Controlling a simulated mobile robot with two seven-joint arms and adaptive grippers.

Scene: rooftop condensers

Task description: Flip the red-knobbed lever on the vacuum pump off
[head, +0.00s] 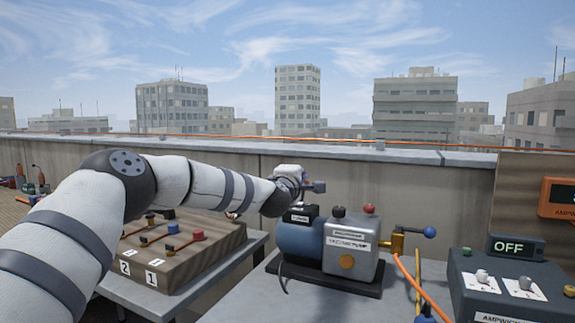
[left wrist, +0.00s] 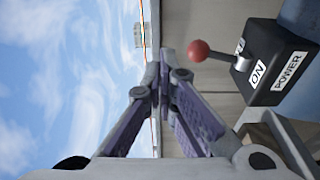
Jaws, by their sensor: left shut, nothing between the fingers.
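The vacuum pump (head: 352,252) stands on a dark base, with a blue motor (head: 298,240) at its left end. A black switch box (head: 304,210) sits on top of the motor. In the left wrist view, the switch box (left wrist: 272,62) carries ON and POWER labels, and a lever with a red knob (left wrist: 199,50) sticks out of it. A second label is partly hidden by the lever. I cannot make out this lever in the head view. My left gripper (head: 318,187) is shut and empty, just above the switch box; its fingertips (left wrist: 160,72) appear apart from the red knob.
A brown box with several levers (head: 180,250) stands left under my left arm. A brass valve with a blue ball (head: 430,231) is at the pump's right end, with orange hoses. A control box (head: 505,290) and OFF display (head: 508,246) stand right. A parapet (head: 420,185) runs behind.

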